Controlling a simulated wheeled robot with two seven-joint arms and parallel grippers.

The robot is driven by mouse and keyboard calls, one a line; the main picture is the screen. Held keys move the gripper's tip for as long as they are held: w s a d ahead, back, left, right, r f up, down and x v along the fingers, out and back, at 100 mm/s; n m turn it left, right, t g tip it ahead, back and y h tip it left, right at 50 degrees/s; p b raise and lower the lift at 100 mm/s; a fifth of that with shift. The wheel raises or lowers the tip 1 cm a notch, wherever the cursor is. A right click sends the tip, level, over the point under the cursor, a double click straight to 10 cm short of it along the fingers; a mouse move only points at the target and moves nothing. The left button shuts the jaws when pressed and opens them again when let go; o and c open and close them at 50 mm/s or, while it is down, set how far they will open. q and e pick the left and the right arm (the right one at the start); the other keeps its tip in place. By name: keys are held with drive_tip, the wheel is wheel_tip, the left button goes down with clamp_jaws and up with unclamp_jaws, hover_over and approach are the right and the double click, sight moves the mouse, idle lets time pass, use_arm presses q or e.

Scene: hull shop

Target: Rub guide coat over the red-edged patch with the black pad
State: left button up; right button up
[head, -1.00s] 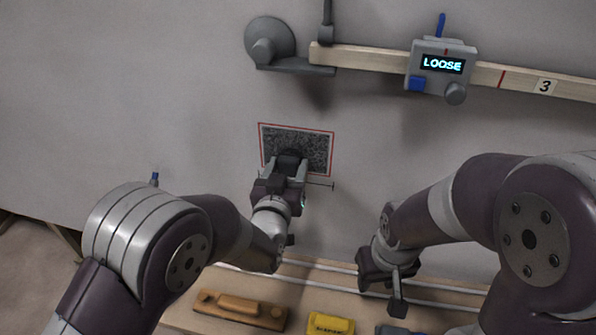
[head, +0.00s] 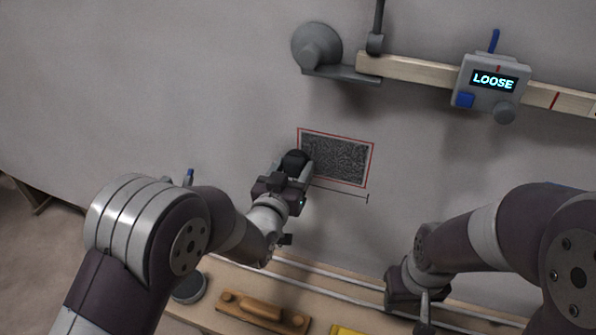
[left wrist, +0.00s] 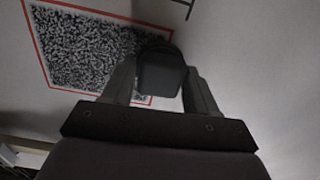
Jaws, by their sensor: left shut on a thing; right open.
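The red-edged patch (head: 340,160) is on the grey wall in the middle of the head view. Dark, speckled coat covers nearly all of its inside. It also shows in the left wrist view (left wrist: 80,50). My left gripper (head: 291,171) is shut on the black pad (head: 295,159), at the patch's left edge. In the left wrist view the pad (left wrist: 161,74) sits between the fingers and overlaps a corner of the patch. Whether it touches the wall I cannot tell. My right gripper (head: 424,305) is open and low at the right, partly cut off by the frame.
A wooden batten (head: 415,70) crosses the wall above, with a grey box (head: 491,85) reading "LOOSE" and a grey round fitting (head: 318,47). Below is a ledge with an orange-brown sanding block (head: 262,311), a round dark-topped tin (head: 188,288) and a yellow thing (head: 347,331).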

use_arm(q)
drive_tip(key=o, duration=0.3)
drive_tip(key=c, duration=0.3)
drive_tip(key=shift+s, duration=0.15)
drive_tip(key=shift+s+a, duration=0.15)
drive_tip(key=shift+s, duration=0.3)
drive_tip(key=shift+p+v, duration=0.35)
drive_tip(key=shift+v, duration=2.15)
drive_tip(key=shift+p+v, duration=0.35)
drive_tip(key=shift+v, duration=2.15)
